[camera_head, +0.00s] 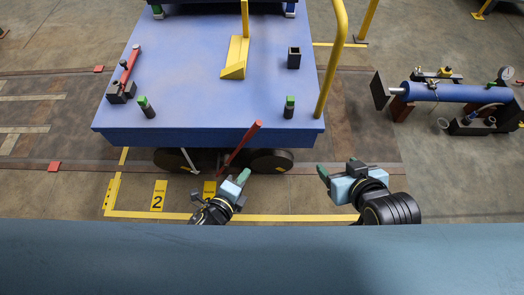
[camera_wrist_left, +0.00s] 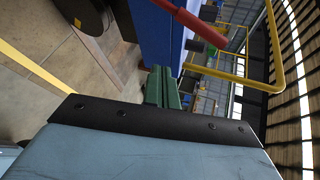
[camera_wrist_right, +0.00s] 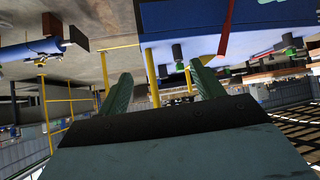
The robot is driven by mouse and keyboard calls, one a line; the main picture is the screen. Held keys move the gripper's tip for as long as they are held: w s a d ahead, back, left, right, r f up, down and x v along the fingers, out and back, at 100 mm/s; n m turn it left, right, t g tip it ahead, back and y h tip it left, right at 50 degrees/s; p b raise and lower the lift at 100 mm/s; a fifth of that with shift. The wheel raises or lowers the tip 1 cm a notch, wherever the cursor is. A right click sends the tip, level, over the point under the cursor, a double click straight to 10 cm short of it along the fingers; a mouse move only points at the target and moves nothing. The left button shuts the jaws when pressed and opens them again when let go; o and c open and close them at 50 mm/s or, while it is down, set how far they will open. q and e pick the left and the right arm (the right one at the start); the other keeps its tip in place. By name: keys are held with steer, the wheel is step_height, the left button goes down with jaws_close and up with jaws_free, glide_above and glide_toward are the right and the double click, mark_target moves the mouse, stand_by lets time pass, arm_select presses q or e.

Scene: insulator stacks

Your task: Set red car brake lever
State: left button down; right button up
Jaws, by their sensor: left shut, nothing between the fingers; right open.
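A blue flat car (camera_head: 200,95) stands in front of me with its wheels on a rail. A red lever (camera_head: 243,140) slants up past its near edge, tilted to the right. The lever also shows in the left wrist view (camera_wrist_left: 190,20) and the right wrist view (camera_wrist_right: 226,28). My left gripper (camera_head: 243,177) is shut and empty, below and near the lever's lower part, apart from it as far as I can tell. It shows at the left wrist (camera_wrist_left: 162,86). My right gripper (camera_head: 324,174) is open and empty, right of the car's wheels; its fingers show at the right wrist (camera_wrist_right: 163,88).
A second red bar (camera_head: 130,65) on a black block lies on the deck's left. Green-topped black posts (camera_head: 146,106) and a yellow wedge (camera_head: 235,60) stand on the deck. A yellow rail (camera_head: 335,55) rises at its right edge. A blue cylinder rig (camera_head: 455,92) stands right.

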arm_select(q)
steer(key=w+d+r+m+b, duration=0.1)
steer(key=d+r+m+t+h+b, duration=0.1)
steer(key=m, duration=0.1)
steer(key=shift+w+d+r+h, duration=0.25)
steer(key=shift+w+h, duration=0.05)
steer(key=shift+w, duration=0.05)
arm_select(e)
steer(key=shift+t, duration=0.7)
steer(key=r, duration=0.5)
steer(key=shift+s, duration=0.3)
